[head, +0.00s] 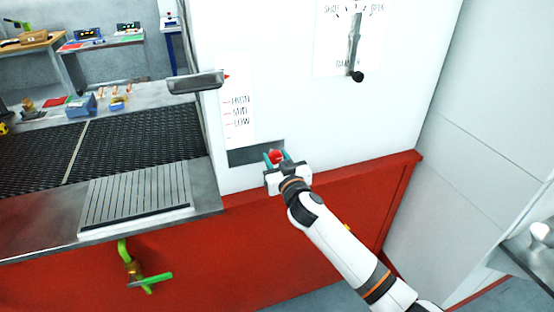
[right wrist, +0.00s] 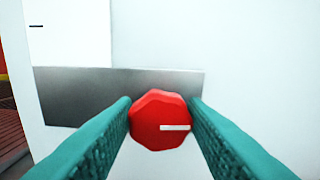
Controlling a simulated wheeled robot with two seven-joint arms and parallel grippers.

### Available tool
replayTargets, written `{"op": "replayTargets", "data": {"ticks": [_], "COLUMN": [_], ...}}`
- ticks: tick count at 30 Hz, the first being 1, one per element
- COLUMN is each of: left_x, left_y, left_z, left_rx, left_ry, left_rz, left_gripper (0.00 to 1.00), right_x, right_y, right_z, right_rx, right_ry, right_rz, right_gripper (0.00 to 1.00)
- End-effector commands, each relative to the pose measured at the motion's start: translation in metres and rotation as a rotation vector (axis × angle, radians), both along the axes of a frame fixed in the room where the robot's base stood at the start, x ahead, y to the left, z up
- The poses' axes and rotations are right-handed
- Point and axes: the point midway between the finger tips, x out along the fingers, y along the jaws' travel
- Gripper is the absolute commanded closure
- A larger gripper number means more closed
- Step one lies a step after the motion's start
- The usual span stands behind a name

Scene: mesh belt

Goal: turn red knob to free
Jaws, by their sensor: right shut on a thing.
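The red knob (right wrist: 158,120) sits on a grey plate (right wrist: 75,95) on the white panel. It is lobed, and its white mark points to the right in the right wrist view. In the head view the knob (head: 277,156) shows small between the fingers. My right gripper (head: 278,159) is shut on the knob, with one teal finger on each side of it in the right wrist view (right wrist: 160,120). Any lettering on the plate is hidden or too small to read. My left gripper is not in view.
A damper lever (head: 355,55) is above right. A mesh belt (head: 140,135) and slatted plate (head: 135,200) lie left. A green valve (head: 145,278) sticks out below.

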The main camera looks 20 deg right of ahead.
Motion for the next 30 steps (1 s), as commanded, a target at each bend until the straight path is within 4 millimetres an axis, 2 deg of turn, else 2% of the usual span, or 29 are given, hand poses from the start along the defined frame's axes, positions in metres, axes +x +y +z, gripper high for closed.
{"op": "replayTargets", "data": {"ticks": [8, 30], "left_x": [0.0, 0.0], "left_y": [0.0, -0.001], "left_z": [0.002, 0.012], "left_rx": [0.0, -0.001], "left_ry": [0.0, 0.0], "left_rz": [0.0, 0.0], "left_gripper": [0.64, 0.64], "right_x": [0.0, 0.0], "right_y": [0.001, 0.004], "right_z": [0.0, 0.0], "right_rx": [-0.167, -0.867], "right_ry": [-0.007, -0.031], "right_rz": [0.001, 0.001], "right_gripper": [0.84, 0.84]}}
